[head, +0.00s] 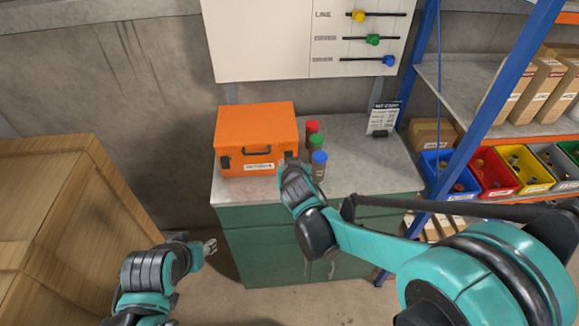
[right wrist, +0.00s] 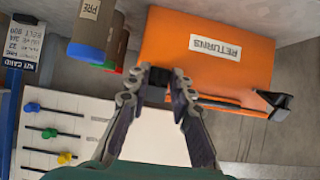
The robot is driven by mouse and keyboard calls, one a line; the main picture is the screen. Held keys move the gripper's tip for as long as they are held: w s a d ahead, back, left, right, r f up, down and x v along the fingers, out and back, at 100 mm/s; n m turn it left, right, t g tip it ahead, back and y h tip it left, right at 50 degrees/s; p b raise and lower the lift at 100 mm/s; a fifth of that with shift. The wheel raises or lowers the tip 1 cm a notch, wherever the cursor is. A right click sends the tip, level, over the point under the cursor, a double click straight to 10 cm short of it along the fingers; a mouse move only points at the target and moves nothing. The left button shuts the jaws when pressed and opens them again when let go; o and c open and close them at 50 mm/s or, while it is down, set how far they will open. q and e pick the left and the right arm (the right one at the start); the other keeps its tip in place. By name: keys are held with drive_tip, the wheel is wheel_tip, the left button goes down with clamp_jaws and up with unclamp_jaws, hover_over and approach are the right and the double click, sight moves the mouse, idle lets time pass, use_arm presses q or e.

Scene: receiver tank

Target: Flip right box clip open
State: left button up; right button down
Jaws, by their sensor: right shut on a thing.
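The orange box (head: 245,130) stands on the grey top of a green cabinet, its lid down, with a label and a black handle on its front. My right gripper (head: 291,160) is at the box's front right corner. In the right wrist view, where the box (right wrist: 200,45) looks upside down, the fingertips (right wrist: 158,86) are closed around the dark right clip (right wrist: 156,91), which they partly hide. The black left clip (right wrist: 281,104) sticks out from the box at its other end. My left gripper (head: 210,246) hangs low left of the cabinet, away from the box.
Red (head: 312,127), green (head: 316,143) and blue-capped (head: 319,158) cylinders stand close to the right of the box and my right gripper. A small card (head: 382,118) stands farther right on the worktop (head: 365,165). A wooden crate (head: 60,210) is at left, shelving at right.

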drive_tip(key=shift+s+f+t+b, duration=0.1)
drive_tip(key=shift+f+t+b, duration=0.15)
drive_tip(key=shift+t+b, duration=0.05)
drive_tip(key=c, duration=1.3)
unclamp_jaws()
drive_tip(key=v, duration=1.2)
drive_tip(key=s+d+f+g, duration=0.1)
drive_tip(key=s+d+f, duration=0.1)
drive_tip(key=s+d, duration=0.2)
drive_tip(key=s+d+f+g, duration=0.2)
drive_tip(key=s+d, duration=0.2)
drive_tip(key=s, duration=0.1)
drive_tip(key=s+d+f+g+b, duration=0.1)
drive_tip(key=s+d+f+g, duration=0.1)
drive_tip(key=s+d, duration=0.1)
drive_tip(key=shift+s+d+f, duration=0.2)
drive_tip(key=shift+s, duration=0.25)
drive_tip(key=shift+s+d+f, duration=0.15)
drive_tip(key=shift+s+d, duration=0.05)
drive_tip(key=shift+s, duration=0.25)
